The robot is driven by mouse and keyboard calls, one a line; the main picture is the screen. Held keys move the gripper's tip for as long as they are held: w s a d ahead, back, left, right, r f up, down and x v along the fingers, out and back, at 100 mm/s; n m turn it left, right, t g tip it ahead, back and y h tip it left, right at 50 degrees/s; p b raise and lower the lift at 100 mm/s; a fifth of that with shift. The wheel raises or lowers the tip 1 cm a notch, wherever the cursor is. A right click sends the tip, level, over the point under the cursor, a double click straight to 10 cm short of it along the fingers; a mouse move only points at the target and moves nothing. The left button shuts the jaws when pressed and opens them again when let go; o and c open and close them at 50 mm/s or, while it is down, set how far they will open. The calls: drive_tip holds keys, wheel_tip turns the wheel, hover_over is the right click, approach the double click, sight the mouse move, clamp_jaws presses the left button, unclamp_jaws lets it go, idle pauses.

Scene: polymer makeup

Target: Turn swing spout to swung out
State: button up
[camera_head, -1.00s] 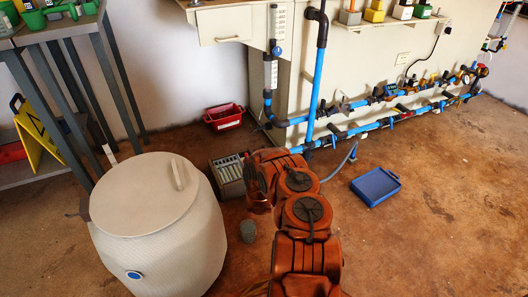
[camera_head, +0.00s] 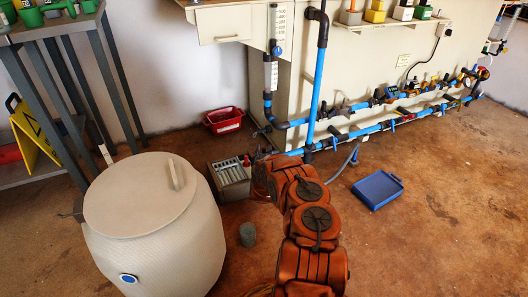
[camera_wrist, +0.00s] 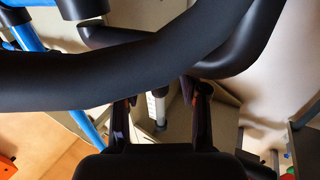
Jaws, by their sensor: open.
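I cannot tell for certain which part is the swing spout. In the head view, a thin grey curved tube (camera_head: 345,164) hangs from the low blue pipework toward the floor. A small dark fitting (camera_head: 262,130) also sticks out at the left end of that pipework. In the wrist view, a thick dark curved tube (camera_wrist: 130,75) crosses the picture very close to the camera. My gripper (camera_wrist: 162,100) shows there with its two dark fingers apart and nothing visibly held. The tube hides part of the fingers, and contact cannot be judged. In the head view my arm hides the gripper.
A cream drum (camera_head: 150,230) stands at the left. A grey box of tools (camera_head: 231,178) and a red bin (camera_head: 223,119) are near the arm. A blue tray (camera_head: 378,189) lies on the floor to the right. The floor beyond it is clear.

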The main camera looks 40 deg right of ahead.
clamp_jaws()
idle(0.6)
